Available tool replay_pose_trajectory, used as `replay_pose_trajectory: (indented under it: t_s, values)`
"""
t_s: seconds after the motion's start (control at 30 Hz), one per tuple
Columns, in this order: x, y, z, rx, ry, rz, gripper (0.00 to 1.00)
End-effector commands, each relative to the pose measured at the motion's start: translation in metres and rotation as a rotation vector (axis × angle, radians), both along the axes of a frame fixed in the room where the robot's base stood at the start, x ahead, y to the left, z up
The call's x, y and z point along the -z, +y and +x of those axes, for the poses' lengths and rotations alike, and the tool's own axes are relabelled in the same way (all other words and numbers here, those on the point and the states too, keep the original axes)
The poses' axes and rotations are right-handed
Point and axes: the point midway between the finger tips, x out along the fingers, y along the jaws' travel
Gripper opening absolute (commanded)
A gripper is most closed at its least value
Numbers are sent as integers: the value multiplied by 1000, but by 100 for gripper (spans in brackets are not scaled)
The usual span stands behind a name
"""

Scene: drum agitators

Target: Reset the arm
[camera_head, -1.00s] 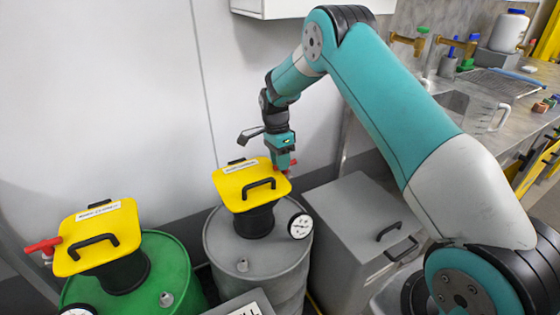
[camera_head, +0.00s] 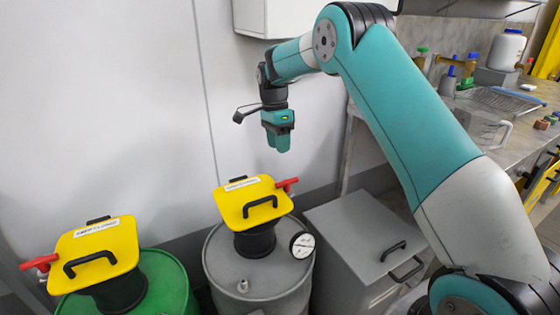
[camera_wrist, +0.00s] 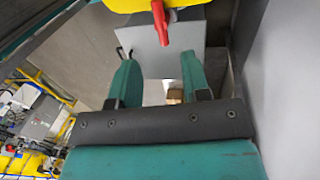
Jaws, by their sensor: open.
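My teal arm bends over from the right in the head view. My gripper (camera_head: 279,143) hangs fingers-down in the air above the grey drum (camera_head: 250,277) and is empty. In the wrist view my gripper (camera_wrist: 155,85) shows two teal fingers apart with nothing between them. The yellow lid (camera_head: 251,202) on the grey drum has a black handle and a red lever (camera_head: 287,184) at its right side. The red lever also shows ahead of the fingers in the wrist view (camera_wrist: 161,25), clear of them.
A green drum (camera_head: 172,284) with a yellow lid (camera_head: 97,254) and red lever (camera_head: 40,262) stands at left. A grey bin (camera_head: 350,235) stands right of the grey drum. A counter (camera_head: 525,125) with a jug and bottles is at right. A white cabinet (camera_head: 300,15) hangs above.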

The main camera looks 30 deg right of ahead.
Motion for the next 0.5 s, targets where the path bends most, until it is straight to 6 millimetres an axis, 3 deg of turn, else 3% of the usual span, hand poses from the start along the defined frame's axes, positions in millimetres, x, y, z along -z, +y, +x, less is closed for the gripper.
replay_pose_trajectory:
  t_s: [0.13,0.5]
  values:
    - [-10,0,2,0,1,0,43]
    - [-11,0,2,1,1,0,43]
